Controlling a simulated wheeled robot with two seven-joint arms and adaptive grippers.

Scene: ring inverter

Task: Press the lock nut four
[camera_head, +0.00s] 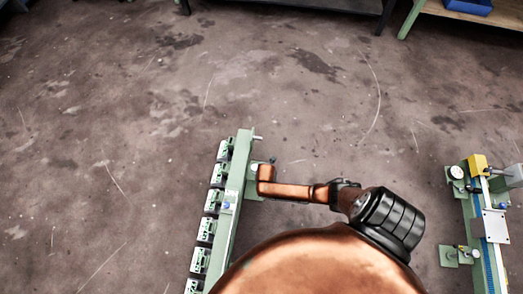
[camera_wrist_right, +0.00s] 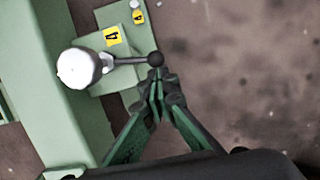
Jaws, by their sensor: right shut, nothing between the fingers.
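In the right wrist view a green plate carries a yellow label "4" (camera_wrist_right: 112,36). Beside it is a white round head (camera_wrist_right: 78,68) with a dark rod ending in a black ball (camera_wrist_right: 155,59). A small white-topped part (camera_wrist_right: 137,12) with its own yellow "4" tag stands farther up the plate. I cannot tell for sure which part is the lock nut. My right gripper (camera_wrist_right: 160,78) is shut and empty, its tips just below the black ball; I cannot tell whether they touch. My left gripper is not in view.
A long green rail (camera_head: 236,178) with several numbered units (camera_head: 207,229) along its left side stands on the floor. Another green fixture (camera_head: 478,225) with a yellow block is at the right. A shelf (camera_head: 465,14) with a blue bin is at the top right. Open floor lies beyond.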

